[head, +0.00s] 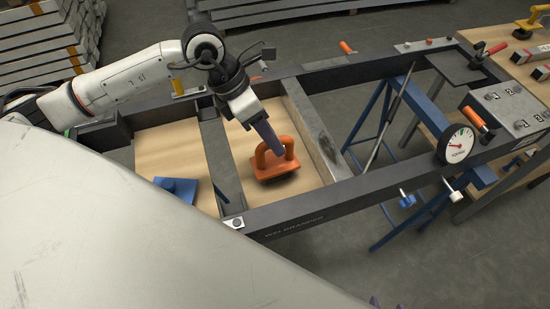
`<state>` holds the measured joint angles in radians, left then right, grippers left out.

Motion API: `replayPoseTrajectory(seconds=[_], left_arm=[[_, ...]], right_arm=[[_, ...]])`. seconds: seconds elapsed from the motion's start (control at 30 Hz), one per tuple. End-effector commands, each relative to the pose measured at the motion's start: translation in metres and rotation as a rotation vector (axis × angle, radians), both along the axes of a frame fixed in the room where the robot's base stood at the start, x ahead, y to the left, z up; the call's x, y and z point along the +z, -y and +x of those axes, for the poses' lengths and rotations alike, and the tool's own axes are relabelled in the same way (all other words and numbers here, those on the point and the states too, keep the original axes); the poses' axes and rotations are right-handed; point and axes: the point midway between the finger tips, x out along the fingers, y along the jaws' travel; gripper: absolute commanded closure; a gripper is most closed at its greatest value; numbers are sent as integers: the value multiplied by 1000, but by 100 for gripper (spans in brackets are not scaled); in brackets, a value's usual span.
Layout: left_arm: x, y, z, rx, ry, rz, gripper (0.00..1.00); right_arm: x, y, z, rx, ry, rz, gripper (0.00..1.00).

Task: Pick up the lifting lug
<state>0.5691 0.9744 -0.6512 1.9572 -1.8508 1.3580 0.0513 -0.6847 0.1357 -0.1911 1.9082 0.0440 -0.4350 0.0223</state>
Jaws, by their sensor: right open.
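An orange block with an upright loop handle, which looks like the lifting lug (280,172), sits on the wooden board inside the dark frame. My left gripper (272,146) points down at it from above, its fingers at the handle and overlapping it in the head view. One finger hides the other, so I cannot tell whether they are closed on the handle. Of my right gripper (386,304), only two purple fingertips show at the bottom edge, apart, with nothing visible between them.
The dark frame's beams (322,205) surround the board. A blue block (178,188) lies left of a crossbar. A round gauge (456,145) and a metal plate (507,105) are at right. Blue trestles (378,125) stand below. A large grey surface (110,230) fills the lower left.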

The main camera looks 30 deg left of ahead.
Motion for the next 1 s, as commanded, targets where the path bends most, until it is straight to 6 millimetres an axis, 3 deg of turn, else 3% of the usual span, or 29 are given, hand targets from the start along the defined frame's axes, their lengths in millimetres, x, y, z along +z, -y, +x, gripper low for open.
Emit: replayPoseTrajectory(seconds=[0.27, 0.5, 1.0], left_arm=[[-3, 1, 1, 0, 1, -1, 63], [-3, 1, 1, -1, 1, 0, 100], [10, 2, 3, 0, 12, -4, 100]], right_arm=[[1, 0, 3, 0, 5, 0, 58], [1, 0, 2, 0, 3, 0, 58], [-1, 0, -1, 0, -2, 0, 58]])
